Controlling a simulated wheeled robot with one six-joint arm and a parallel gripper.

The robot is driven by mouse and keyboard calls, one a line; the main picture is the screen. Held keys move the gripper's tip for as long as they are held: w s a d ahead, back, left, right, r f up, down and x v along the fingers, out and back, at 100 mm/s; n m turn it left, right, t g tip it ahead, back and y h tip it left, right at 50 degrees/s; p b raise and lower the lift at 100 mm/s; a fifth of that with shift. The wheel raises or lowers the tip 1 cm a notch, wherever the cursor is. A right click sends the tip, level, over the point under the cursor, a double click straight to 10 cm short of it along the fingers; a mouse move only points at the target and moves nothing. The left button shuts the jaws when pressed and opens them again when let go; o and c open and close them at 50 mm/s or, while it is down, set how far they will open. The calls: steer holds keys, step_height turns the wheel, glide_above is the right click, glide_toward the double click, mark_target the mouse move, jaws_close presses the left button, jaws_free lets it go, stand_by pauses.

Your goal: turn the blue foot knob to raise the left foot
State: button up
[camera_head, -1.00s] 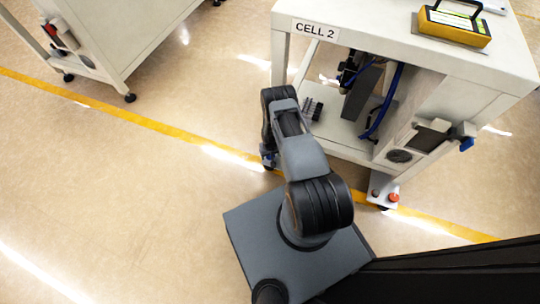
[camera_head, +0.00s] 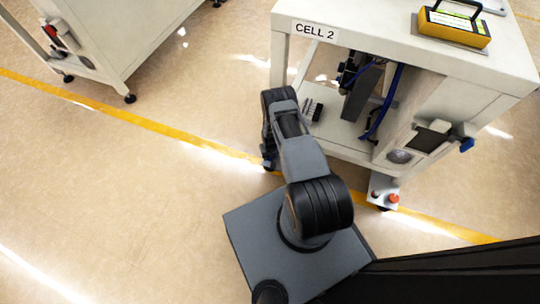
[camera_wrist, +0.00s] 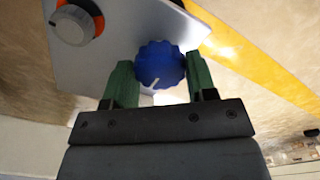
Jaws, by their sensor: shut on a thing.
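The blue foot knob (camera_wrist: 160,65) is a scalloped round knob with a white pointer line, seen in the wrist view near the edge of a grey plate (camera_wrist: 130,28). My gripper (camera_wrist: 160,78) has its two green fingers on either side of the knob, shut on it. The pointer line points down and slightly left in that view.
An orange button (camera_head: 394,198) is at the cart's right foot. A yellow case (camera_head: 455,26) lies on the cart top. Another cart (camera_head: 115,50) stands at upper left. Open floor lies left.

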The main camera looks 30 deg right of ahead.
steer(key=shift+m, duration=0.3)
steer(key=m+b, duration=0.2)
steer(key=m, duration=0.1)
steer(key=shift+f, duration=0.1)
steer(key=m+b, duration=0.2)
steer(key=m, duration=0.2)
steer(key=shift+m, duration=0.3)
steer(key=m+b, duration=0.1)
steer(key=m, duration=0.3)
steer(key=shift+d+m+b, duration=0.1)
steer(key=shift+m+b, duration=0.5)
steer(key=shift+m, duration=1.3)
steer(key=o, duration=0.9)
